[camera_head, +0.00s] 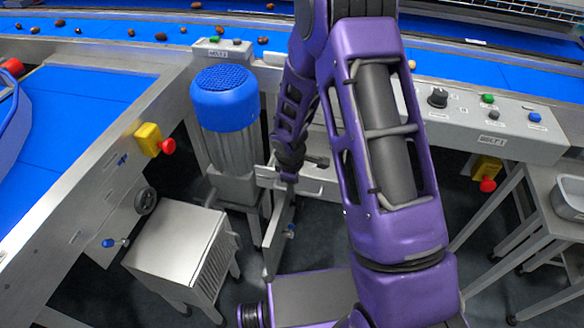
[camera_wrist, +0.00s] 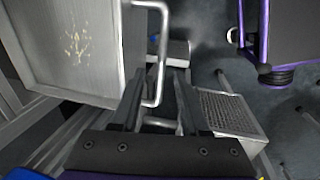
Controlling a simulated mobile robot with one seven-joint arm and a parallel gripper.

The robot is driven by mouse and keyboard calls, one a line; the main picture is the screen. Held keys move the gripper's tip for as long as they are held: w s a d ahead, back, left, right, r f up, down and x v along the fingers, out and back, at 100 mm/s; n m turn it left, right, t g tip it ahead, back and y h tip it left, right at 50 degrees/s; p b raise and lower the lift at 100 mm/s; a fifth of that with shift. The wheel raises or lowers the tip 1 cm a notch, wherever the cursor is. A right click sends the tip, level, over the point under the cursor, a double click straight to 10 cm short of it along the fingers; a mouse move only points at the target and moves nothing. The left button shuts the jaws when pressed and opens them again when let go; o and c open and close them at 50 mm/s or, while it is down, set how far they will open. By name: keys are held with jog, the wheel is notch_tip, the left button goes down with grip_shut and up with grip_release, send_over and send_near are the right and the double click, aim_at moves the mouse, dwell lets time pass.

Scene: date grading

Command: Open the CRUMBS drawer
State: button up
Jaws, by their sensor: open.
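A grey metal drawer (camera_wrist: 75,45) fills the upper left of the wrist view, with yellowish crumb-like bits on its flat inner surface. It appears pulled out, and no label is readable. Its bar handle (camera_wrist: 162,45) runs along its right side, and the handle's lower end lies between my fingers in the picture. My gripper (camera_wrist: 158,85) is open, with one dark finger on each side of that end. Contact cannot be told. In the head view my gripper (camera_head: 288,172) is small and dark beside the drawer front (camera_head: 310,183), which my arm partly hides.
A blue-capped motor (camera_head: 225,100) and a metal step or cabinet (camera_head: 180,240) stand left of my gripper. A control console (camera_head: 490,120) and a side table (camera_head: 550,200) are on the right. Blue conveyor belts (camera_head: 60,115) run behind and left. Dark floor shows below.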

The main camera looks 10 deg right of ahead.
notch_tip(320, 180, up, 16)
jog(key=s+a+p, duration=0.1)
jog(key=s+p, duration=0.2)
jog(key=shift+w+a, duration=0.1)
